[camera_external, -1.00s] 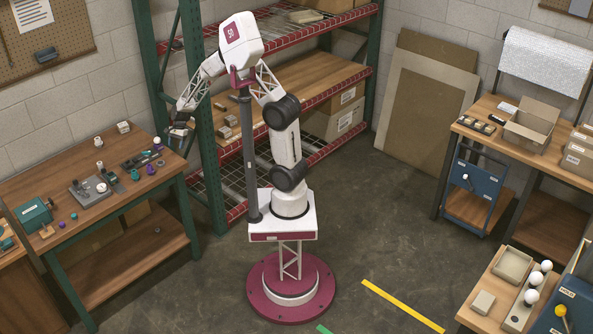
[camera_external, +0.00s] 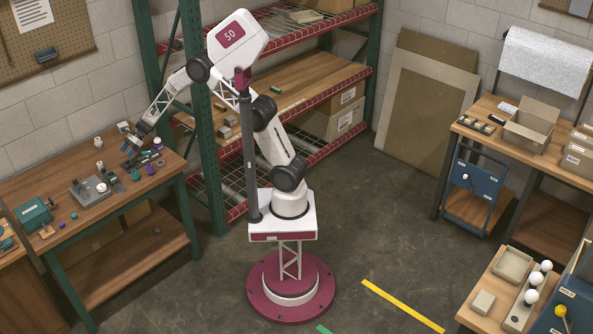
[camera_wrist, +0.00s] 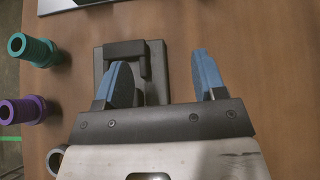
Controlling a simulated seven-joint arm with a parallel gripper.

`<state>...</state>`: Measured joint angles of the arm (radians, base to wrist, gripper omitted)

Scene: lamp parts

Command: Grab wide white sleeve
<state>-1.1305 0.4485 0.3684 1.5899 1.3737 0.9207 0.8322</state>
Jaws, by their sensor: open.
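Small white parts stand on the left workbench: one (camera_external: 98,142) near the back edge and one (camera_external: 101,187) on the grey fixture plate (camera_external: 84,196). I cannot tell which is the wide white sleeve. A pale ring-shaped part (camera_wrist: 56,157) shows at the lower left of the wrist view, partly hidden by my gripper body. My gripper (camera_external: 127,149) is over the back right part of the workbench. In the wrist view my gripper (camera_wrist: 165,80) has its blue fingers apart, with nothing held. A dark block (camera_wrist: 135,68) lies below, partly behind the left finger.
A teal sleeve (camera_wrist: 35,49) and a purple sleeve (camera_wrist: 22,110) stand left of my fingers in the wrist view. A teal box (camera_external: 34,214) sits at the bench's left end. Bare wood shows to the right in the wrist view. A green rack post (camera_external: 205,140) stands right of my forearm.

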